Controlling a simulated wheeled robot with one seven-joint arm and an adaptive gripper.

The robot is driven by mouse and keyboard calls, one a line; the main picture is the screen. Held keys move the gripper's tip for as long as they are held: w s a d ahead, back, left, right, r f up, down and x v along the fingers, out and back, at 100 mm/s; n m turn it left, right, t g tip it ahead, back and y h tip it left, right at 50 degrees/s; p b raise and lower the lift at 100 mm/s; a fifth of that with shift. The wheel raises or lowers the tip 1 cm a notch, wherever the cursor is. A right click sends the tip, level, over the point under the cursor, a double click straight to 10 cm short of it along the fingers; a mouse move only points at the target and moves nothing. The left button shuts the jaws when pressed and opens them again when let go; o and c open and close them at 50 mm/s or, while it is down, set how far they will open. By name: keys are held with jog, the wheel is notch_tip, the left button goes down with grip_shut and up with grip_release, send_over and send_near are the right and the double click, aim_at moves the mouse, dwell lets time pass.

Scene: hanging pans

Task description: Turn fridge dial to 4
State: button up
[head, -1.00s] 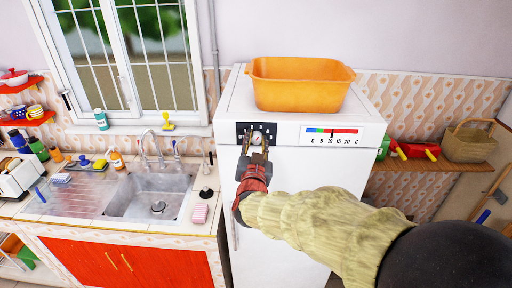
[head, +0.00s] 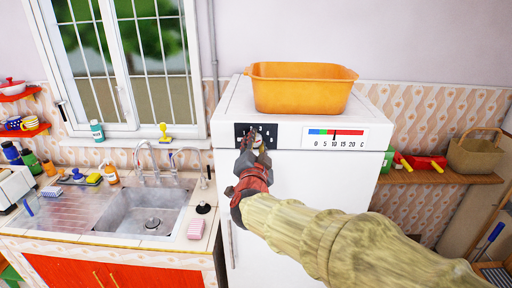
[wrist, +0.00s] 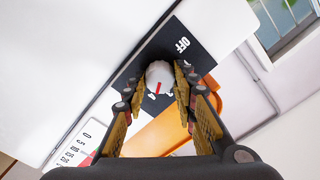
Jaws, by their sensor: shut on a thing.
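The fridge dial is a white round knob (wrist: 158,75) with a red mark, set on a black panel (head: 242,136) at the fridge's top left front. My gripper (head: 255,136) is at this panel and hides most of the knob in the head view. In the wrist view my gripper (wrist: 158,84) has a finger on each side of the knob and is shut on it. The red mark points down in that view, close to a digit that looks like 4. The word OFF shows on the panel above right of the knob.
An orange tub (head: 300,88) stands on top of the white fridge (head: 300,190). A temperature strip (head: 334,137) is right of the dial panel. A sink counter (head: 150,215) is at the left, and a shelf with a basket (head: 474,152) at the right.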

dwell(0.3)
jog(key=o, duration=1.1)
jog(key=shift+o, duration=0.3)
jog(key=shift+s, duration=0.1)
jog(key=s, duration=1.2)
jog(key=shift+a, duration=0.2)
jog(key=shift+w, duration=0.1)
